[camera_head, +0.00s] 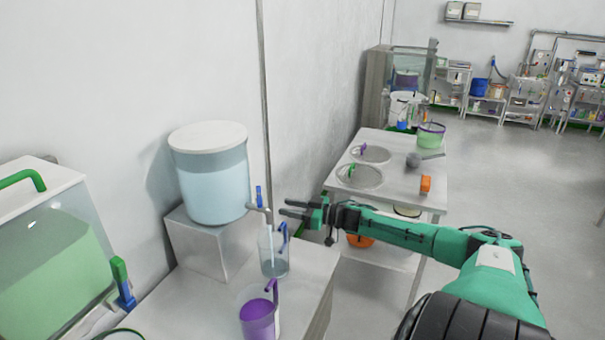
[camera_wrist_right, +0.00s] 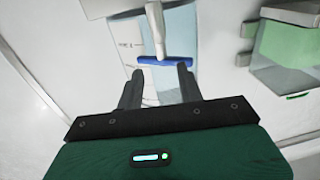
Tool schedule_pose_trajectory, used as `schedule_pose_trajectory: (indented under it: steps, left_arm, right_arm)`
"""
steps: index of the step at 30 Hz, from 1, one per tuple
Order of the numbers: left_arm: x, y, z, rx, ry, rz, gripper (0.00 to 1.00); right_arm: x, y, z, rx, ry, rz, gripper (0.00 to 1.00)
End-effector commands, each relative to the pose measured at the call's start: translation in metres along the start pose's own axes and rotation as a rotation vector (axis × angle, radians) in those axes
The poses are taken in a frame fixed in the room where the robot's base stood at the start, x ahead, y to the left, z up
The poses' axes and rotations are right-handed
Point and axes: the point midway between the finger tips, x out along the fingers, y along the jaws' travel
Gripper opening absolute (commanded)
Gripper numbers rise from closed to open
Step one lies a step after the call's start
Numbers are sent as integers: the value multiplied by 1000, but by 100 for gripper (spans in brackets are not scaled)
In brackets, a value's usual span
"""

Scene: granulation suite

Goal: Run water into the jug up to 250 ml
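The water tank (camera_head: 212,185) is a clear cylinder with a white lid and pale blue water, standing on a steel block. Its tap (camera_head: 262,208) has a blue lever (camera_head: 259,196). The clear jug (camera_head: 274,262) with a blue handle stands below the spout. A pale tint shows in its lower part; I cannot read its level or tell whether water runs. My right gripper (camera_head: 290,208) is open just right of the tap. In the right wrist view, the blue lever (camera_wrist_right: 166,62) lies just ahead of the open fingertips (camera_wrist_right: 160,72), apparently not gripped. My left gripper is out of view.
A jug of purple liquid (camera_head: 259,318) stands on the bench (camera_head: 190,300) in front of the clear jug. A tank of green liquid (camera_head: 45,270) is at the left. A second table (camera_head: 395,195) with round sieves stands behind my right arm. Open floor lies at the right.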

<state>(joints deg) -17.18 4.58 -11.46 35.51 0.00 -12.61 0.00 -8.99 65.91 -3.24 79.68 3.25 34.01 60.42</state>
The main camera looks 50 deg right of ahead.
Motion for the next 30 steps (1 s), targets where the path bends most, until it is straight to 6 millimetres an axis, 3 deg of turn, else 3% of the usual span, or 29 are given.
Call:
schedule_pose_trajectory:
  steps: [12, 30]
  left_arm:
    - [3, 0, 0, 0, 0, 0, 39]
    - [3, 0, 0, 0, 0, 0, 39]
  right_arm:
    - [-31, 0, 0, 0, -1, -1, 37]
    - [-35, 0, -1, -1, 1, -1, 37]
